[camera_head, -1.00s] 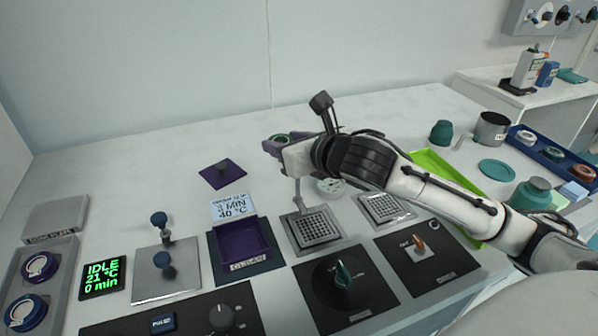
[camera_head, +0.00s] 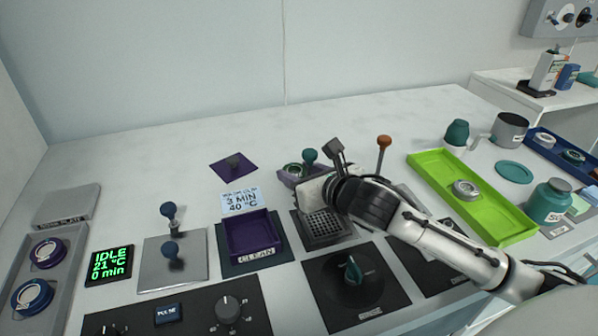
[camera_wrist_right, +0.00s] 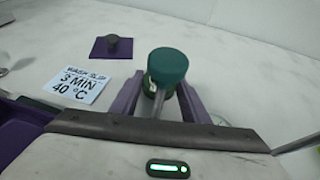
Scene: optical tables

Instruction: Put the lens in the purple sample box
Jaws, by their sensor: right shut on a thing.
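The purple sample box (camera_head: 263,254), open and seemingly empty, sits on a dark mat marked CLEAN, in front of a wash slip reading 3 MIN 40 °C. Its edge shows at lower left in the right wrist view (camera_wrist_right: 16,132). My right gripper (camera_head: 290,174) is behind and right of the box, shut on a green-rimmed round thing, seemingly the lens (camera_head: 293,169). In the right wrist view the green thing (camera_wrist_right: 147,87) lies between the purple fingers, partly hidden by a teal knob (camera_wrist_right: 168,66). My left gripper is not in view.
The teal-knobbed lever (camera_head: 310,155) stands close to my right gripper. A purple lid (camera_head: 220,165) lies behind the box. A perforated plate (camera_head: 324,229) and a red-knobbed lever (camera_head: 384,142) are to the right. A green tray (camera_head: 431,182) holds a silver ring.

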